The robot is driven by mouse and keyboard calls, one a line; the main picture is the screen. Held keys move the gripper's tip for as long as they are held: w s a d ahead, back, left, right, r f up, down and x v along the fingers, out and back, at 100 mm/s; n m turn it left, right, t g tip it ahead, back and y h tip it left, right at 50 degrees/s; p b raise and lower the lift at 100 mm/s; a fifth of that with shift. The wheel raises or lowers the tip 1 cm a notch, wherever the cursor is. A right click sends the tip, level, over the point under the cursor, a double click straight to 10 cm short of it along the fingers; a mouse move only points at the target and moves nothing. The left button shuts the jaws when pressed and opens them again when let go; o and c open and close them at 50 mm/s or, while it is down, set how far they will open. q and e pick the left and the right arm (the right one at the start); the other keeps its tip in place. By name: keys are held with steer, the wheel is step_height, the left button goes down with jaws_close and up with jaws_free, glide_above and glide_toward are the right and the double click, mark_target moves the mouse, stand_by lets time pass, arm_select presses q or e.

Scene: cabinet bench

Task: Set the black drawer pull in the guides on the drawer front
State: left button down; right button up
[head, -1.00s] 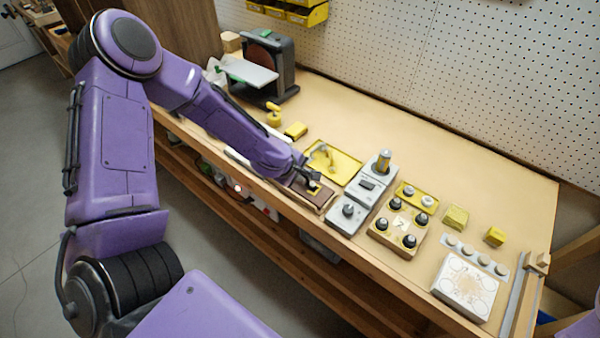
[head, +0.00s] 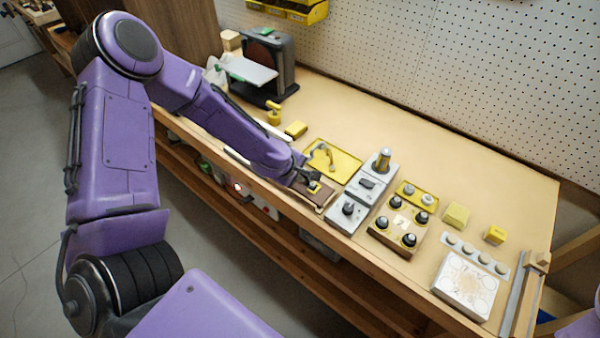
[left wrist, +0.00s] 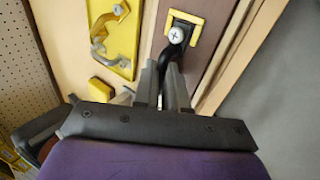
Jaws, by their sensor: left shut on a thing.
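The brown drawer front (head: 324,199) lies flat near the bench's front edge; it also shows in the left wrist view (left wrist: 201,62). A yellow guide (left wrist: 196,33) sits on it. My left gripper (head: 309,181) is over the drawer front, shut on the black drawer pull (left wrist: 171,53). In the left wrist view the pull runs from between the fingers (left wrist: 167,78) to a round end with a silver cross-head screw, over or within the yellow guide. I cannot tell whether that end is seated. The pull's other end is hidden by the gripper. My right gripper is not in view.
A yellow tray (head: 347,168) with a curved handle lies just behind the drawer front. Grey blocks (head: 347,209) with knobs stand close on its right, then a knob board (head: 388,238). A sander (head: 268,62) stands at the back left.

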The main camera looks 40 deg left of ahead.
arm_select(q)
steer(key=shift+f, duration=0.1)
stand_by(0.3)
steer(key=c, duration=0.9)
jaws_free()
steer(key=shift+f, duration=0.1)
steer(key=shift+s, duration=0.1)
step_height(320, 180, up, 7)
steer(key=p, duration=0.7)
